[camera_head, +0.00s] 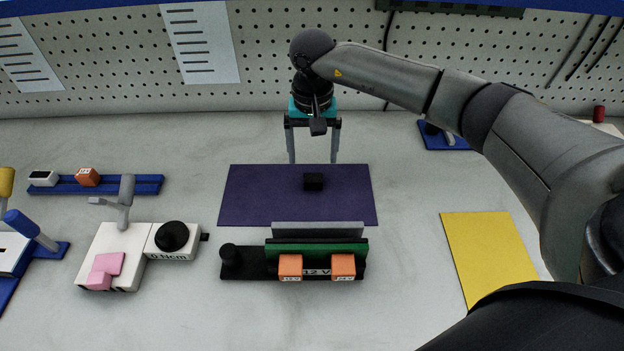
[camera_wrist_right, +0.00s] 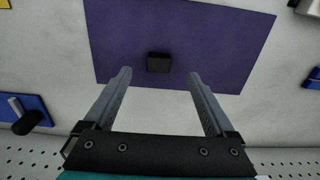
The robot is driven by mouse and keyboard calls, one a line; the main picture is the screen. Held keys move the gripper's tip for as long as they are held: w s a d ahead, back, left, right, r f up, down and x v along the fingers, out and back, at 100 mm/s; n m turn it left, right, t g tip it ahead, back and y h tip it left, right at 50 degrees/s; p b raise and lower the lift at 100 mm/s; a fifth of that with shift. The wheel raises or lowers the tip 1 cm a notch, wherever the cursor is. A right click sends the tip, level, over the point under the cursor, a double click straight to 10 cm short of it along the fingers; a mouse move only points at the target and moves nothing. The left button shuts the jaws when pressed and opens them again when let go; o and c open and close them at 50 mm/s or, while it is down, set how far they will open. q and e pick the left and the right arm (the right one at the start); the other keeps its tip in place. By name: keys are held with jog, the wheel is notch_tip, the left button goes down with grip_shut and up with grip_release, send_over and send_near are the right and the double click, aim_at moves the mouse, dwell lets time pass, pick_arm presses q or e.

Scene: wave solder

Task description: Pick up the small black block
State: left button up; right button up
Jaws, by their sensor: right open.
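The small black block (camera_head: 314,182) lies on the purple mat (camera_head: 255,200), near the mat's middle. In the right wrist view the block (camera_wrist_right: 159,62) shows beyond and between the two fingertips. My right gripper (camera_head: 313,161) is open and empty, with its fingers pointing down at the far edge of the mat, just behind the block. In the right wrist view its fingers (camera_wrist_right: 158,74) are spread wide on either side of the block's line, and the block is apart from them. My left gripper is not in view.
In front of the mat stands a black fixture (camera_head: 250,265) with a green board and orange blocks. A white device with a black knob (camera_head: 172,236) is at left, near a blue rail (camera_head: 135,184). A yellow sheet (camera_head: 487,255) lies at right. A pegboard (camera_head: 270,60) closes the back.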

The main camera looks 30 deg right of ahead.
aim_at(313, 181)
jog(key=f, duration=0.6)
jog(key=f+b, duration=0.1)
jog(key=f, duration=0.2)
jog(key=shift+w+d+f, duration=0.2)
jog(key=shift+w+f, duration=0.1)
jog(key=shift+w, duration=0.05)
grip_shut()
dwell(0.4)
